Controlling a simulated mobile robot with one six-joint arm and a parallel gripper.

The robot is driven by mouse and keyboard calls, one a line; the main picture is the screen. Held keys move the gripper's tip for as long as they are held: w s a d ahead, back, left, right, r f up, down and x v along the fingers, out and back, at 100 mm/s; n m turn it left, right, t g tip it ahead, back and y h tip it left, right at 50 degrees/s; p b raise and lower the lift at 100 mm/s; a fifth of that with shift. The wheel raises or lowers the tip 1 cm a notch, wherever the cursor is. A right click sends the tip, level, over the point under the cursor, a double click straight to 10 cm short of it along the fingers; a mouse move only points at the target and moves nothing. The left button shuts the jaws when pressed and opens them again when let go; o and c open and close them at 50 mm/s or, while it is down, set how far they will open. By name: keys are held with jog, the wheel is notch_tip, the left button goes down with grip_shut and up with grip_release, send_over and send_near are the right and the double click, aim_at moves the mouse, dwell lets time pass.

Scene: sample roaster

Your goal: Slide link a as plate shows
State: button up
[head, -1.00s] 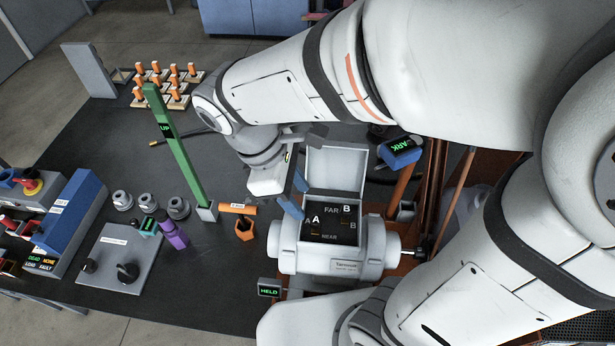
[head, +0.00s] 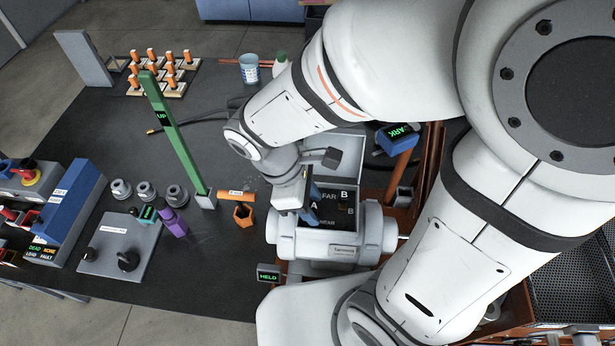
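The open terminal box (head: 345,232) stands at the right of the bench, its dark panel marked FAR at the back and NEAR at the front. Link A (head: 314,204), with a white A, sits on the left of the panel, partly hidden by my gripper. Link B (head: 344,195) sits on the right, farther toward FAR. My gripper (head: 313,204) is at the left of the panel with its blue fingers apart, and the A shows between them. I cannot tell whether they touch link A. A small plate (head: 345,251) on the box's front has text too small to read.
A green upright (head: 178,140) marked UP stands left of my arm. An orange holder (head: 243,215) and a HELD display (head: 268,273) are beside the box. A blue display (head: 398,138) stands behind it. The raised lid is partly hidden by my arm.

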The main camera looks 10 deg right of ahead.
grip_shut()
dwell(0.4)
